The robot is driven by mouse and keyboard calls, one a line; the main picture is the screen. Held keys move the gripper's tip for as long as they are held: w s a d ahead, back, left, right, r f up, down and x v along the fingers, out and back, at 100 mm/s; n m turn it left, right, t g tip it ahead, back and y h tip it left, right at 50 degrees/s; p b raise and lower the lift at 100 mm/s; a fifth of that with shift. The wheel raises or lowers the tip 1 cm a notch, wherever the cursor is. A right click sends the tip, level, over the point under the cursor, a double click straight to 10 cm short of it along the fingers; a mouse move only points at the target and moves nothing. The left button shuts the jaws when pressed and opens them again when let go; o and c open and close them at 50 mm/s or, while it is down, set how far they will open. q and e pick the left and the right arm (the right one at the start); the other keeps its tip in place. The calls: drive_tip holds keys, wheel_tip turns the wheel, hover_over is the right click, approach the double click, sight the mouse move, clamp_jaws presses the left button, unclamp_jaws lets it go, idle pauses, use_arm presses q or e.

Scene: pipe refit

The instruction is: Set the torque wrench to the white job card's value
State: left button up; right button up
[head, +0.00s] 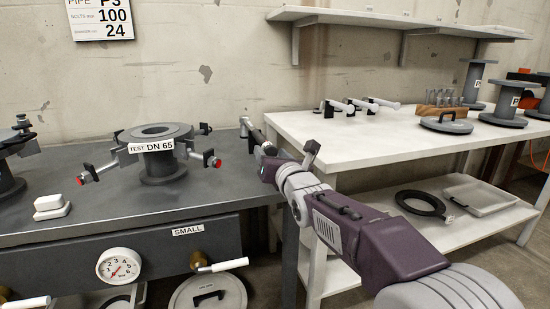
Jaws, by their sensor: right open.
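The white job card (100,18) hangs on the wall at the upper left, its top cut off. It reads pipe P3, bolts 100 and a last line of 24. Several tools with white handles (345,106) lie on the back left of the white table; I cannot tell whether one is the torque wrench. No setting scale is readable on them. My right gripper (252,137) is open at the right end of the grey bench, left of the white table, small and partly hidden by its own arm. My left gripper is out of view.
A flanged test piece marked DN 65 (160,158) with side clamps stands on the grey bench (120,213). A dial gauge (119,267) is on the bench front. The white table (385,150) holds a wooden block (443,112) and grey spools (502,108). A shelf is above.

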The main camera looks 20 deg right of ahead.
drive_tip(key=s+p, duration=0.2)
drive_tip(key=s, duration=0.6)
drive_tip(key=shift+d, duration=0.15)
